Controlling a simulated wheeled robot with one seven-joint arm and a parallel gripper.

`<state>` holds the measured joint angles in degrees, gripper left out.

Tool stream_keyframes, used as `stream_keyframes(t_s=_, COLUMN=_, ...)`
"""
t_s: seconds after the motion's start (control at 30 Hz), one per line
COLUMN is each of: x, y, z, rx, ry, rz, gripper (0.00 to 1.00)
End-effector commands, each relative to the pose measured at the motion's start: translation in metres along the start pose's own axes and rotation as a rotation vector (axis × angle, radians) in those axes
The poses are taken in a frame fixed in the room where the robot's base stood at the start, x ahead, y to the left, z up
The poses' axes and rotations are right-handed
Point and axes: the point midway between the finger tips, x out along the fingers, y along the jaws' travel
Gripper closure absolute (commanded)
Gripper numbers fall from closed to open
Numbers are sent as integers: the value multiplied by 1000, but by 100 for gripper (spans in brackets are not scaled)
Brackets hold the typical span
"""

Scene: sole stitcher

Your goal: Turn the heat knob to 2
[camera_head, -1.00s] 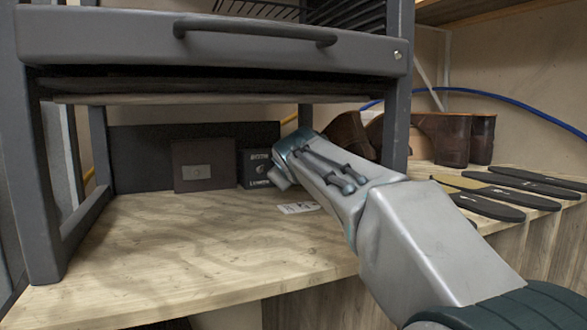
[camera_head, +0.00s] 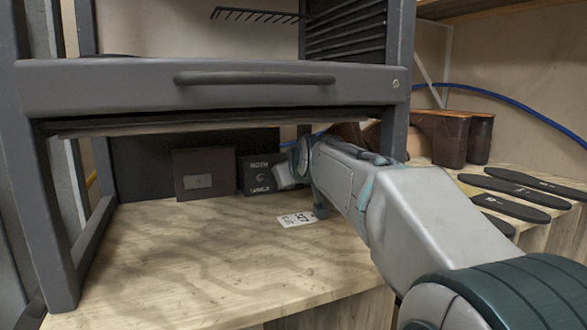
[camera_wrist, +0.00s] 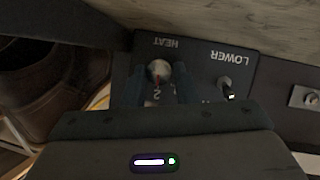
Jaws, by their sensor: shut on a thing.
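The heat knob (camera_wrist: 158,71) is a small round pale knob on a dark panel (camera_wrist: 205,62), in the wrist view. The word HEAT shows upside down beside it, and a 2 is printed at its lower side in the picture. A small red mark on the knob lies toward the 2. My gripper (camera_wrist: 158,82) has its dark fingers on both sides of the knob, shut on it. In the head view my gripper (camera_head: 292,172) is at the right of the dark control box (camera_head: 253,175), under the machine. The knob is hidden there.
A small toggle (camera_wrist: 227,88) by the word LOWER is beside the knob. The machine's drawer front (camera_head: 220,90) with its handle (camera_head: 254,78) overhangs the bench (camera_head: 190,255). A white tag (camera_head: 297,219) lies below my wrist. Dark soles (camera_head: 515,188) and brown boots (camera_head: 440,138) are right.

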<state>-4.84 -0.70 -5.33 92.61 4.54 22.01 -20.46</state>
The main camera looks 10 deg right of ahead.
Motion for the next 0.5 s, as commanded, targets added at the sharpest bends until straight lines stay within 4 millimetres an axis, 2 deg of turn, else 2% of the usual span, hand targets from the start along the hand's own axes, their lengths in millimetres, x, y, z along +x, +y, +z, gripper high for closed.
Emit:
stream_keyframes(t_s=0.4, x=0, y=0, z=1, rx=21, ry=-2, rz=-9, gripper=97)
stream_keyframes(t_s=0.43, x=0, y=0, z=1, rx=21, ry=-2, rz=-9, gripper=68)
stream_keyframes(t_s=0.5, x=0, y=0, z=1, rx=21, ry=-2, rz=-9, gripper=65)
